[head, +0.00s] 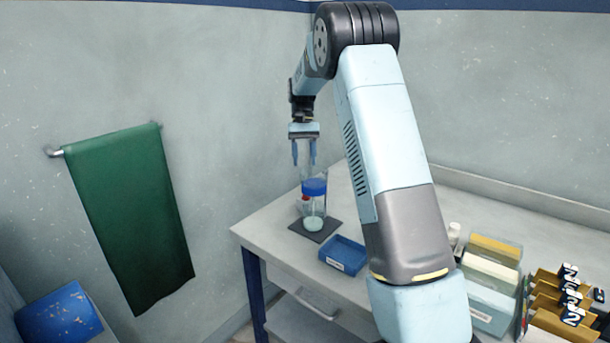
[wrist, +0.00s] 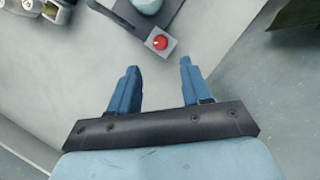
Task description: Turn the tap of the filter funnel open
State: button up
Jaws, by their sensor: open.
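The filter funnel (head: 314,187) stands upright on a dark mat (head: 325,236), with a blue band around it and a clear vessel holding pale liquid below. A small red part (head: 304,198) shows at its left side; I cannot tell whether it is the tap. In the wrist view a red knob (wrist: 160,43) sits on a grey block, near a pale rounded thing (wrist: 147,5) cut off by the top edge. My gripper (head: 304,162) is open and empty, pointing down above the funnel in the head view. In the wrist view its fingers (wrist: 159,66) are apart, with the knob beyond their tips.
Boxes (head: 490,270) and a rack with several dark and gold pieces (head: 565,300) stand farther right on the table (head: 268,238). A green towel (head: 130,215) hangs on the left wall.

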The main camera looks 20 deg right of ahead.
jog(key=v, duration=0.3)
jog(key=shift+w+r, duration=0.1)
jog(key=shift+r, duration=0.2)
jog(key=s+r+n+t, duration=0.1)
jog(key=s+r+t, duration=0.2)
jog(key=s+r, duration=0.6)
jog(key=s+r+t, duration=0.2)
jog(key=s+r, duration=0.2)
jog(key=s, duration=0.9)
jog(key=s+a+f+t, duration=0.1)
jog(key=s+f+t, duration=0.1)
jog(key=s, duration=0.8)
jog(key=s+f+n+t, duration=0.1)
jog(key=s+f+t, duration=0.1)
jog(key=s, duration=0.8)
jog(key=shift+s+a+f+t+h, duration=0.3)
jog(key=shift+a+t+h, duration=0.1)
jog(key=shift+t, duration=0.2)
